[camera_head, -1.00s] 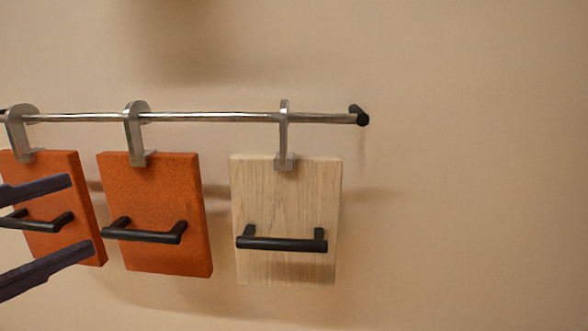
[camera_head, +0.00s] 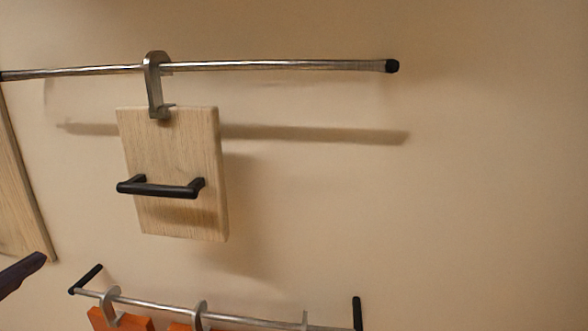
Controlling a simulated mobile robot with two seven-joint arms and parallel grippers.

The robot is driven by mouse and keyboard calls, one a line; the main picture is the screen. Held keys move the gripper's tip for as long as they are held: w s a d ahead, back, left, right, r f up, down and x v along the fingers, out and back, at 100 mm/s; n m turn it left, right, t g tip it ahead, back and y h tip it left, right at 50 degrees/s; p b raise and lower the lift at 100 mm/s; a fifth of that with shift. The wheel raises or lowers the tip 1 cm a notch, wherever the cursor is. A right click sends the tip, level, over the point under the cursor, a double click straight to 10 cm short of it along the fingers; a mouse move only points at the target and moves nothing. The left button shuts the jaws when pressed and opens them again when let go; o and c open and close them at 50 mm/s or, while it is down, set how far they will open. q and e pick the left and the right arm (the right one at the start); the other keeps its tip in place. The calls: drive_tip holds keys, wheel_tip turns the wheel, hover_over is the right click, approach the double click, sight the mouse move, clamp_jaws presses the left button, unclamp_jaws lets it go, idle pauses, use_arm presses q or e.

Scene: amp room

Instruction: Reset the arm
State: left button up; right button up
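One dark finger of my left gripper (camera_head: 22,273) shows at the lower left edge. Its other finger is out of the picture, so I cannot tell how far apart they are. It appears below and left of a light wood board (camera_head: 175,215), and nothing is seen in it. My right gripper is not in view.
The wood board, with a black handle (camera_head: 160,189), hangs by a metal hook (camera_head: 154,88) from an upper rail (camera_head: 270,66). Another wood board (camera_head: 15,200) is cut off at left. A lower rail (camera_head: 150,303) carries orange boards (camera_head: 120,322). The wall at right is bare.

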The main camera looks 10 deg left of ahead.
use_arm(q)
drive_tip(key=s+d+r+g+h+p, duration=0.2)
drive_tip(key=s+d+r+g+p, duration=0.3)
drive_tip(key=p, duration=0.7)
drive_tip(key=s+d+r+n+g+h+p, duration=0.1)
drive_tip(key=s+d+r+g+h+p, duration=0.2)
drive_tip(key=s+r+p, duration=0.6)
drive_tip(key=d+r+g+p, duration=0.2)
drive_tip(key=d+p, duration=0.1)
drive_tip(key=p, duration=0.1)
drive_tip(key=shift+s+d+g, duration=0.3)
drive_tip(key=shift+s+g, duration=0.1)
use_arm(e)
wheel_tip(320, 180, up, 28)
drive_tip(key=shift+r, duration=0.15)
use_arm(q)
drive_tip(key=shift+a, duration=0.1)
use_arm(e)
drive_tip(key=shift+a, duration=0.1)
